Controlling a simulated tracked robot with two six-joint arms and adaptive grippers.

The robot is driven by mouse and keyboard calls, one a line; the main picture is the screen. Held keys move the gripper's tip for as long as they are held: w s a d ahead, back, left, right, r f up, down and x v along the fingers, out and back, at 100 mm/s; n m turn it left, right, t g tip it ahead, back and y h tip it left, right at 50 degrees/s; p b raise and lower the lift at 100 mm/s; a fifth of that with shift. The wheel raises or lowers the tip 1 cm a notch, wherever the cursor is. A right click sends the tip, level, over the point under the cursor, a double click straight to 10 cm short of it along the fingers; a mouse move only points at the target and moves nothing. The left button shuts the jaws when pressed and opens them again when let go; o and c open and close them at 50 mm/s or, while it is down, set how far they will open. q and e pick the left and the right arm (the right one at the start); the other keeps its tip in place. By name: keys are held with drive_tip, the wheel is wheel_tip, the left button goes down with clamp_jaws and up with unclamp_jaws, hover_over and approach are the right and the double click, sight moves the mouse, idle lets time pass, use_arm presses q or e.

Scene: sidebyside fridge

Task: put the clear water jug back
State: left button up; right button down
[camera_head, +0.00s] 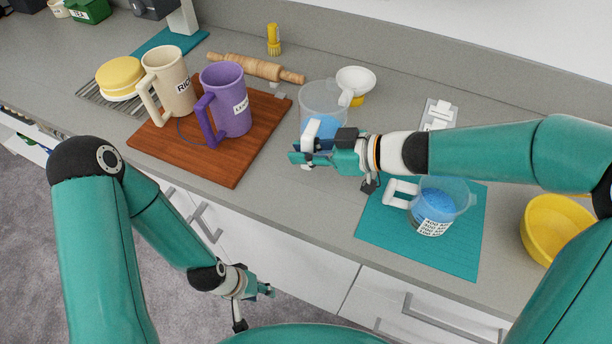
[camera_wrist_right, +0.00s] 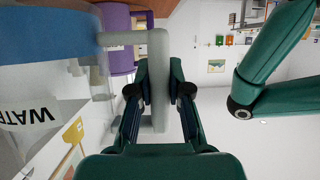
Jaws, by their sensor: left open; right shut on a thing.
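The clear water jug (camera_head: 322,100), partly full of blue liquid, is at the back middle of the counter in the head view. Its "WATER" label (camera_wrist_right: 32,118) and pale upright handle (camera_wrist_right: 158,60) show in the right wrist view. My right gripper (camera_head: 312,146) is shut on that handle; the fingers (camera_wrist_right: 159,92) lie on both sides of it. My arm hides the jug's lower part, so I cannot tell whether it touches the counter. My left gripper (camera_head: 262,294) is open and empty, low in front of the counter.
A measuring jug (camera_head: 436,205) with blue contents stands on a teal mat (camera_head: 460,262). A wooden board (camera_head: 215,165) bears a cream mug (camera_head: 170,85) and a purple mug (camera_head: 228,100). A rolling pin (camera_head: 255,68), white funnel (camera_head: 356,80) and yellow bowl (camera_head: 550,225) are nearby.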

wheel_tip(320, 180, down, 4)
drive_tip(key=shift+r, duration=0.15)
wheel_tip(320, 180, down, 3)
drive_tip(key=shift+f, duration=0.15)
drive_tip(key=shift+f, duration=0.15)
drive_tip(key=c, duration=1.1)
unclamp_jaws()
drive_tip(key=shift+s, duration=0.1)
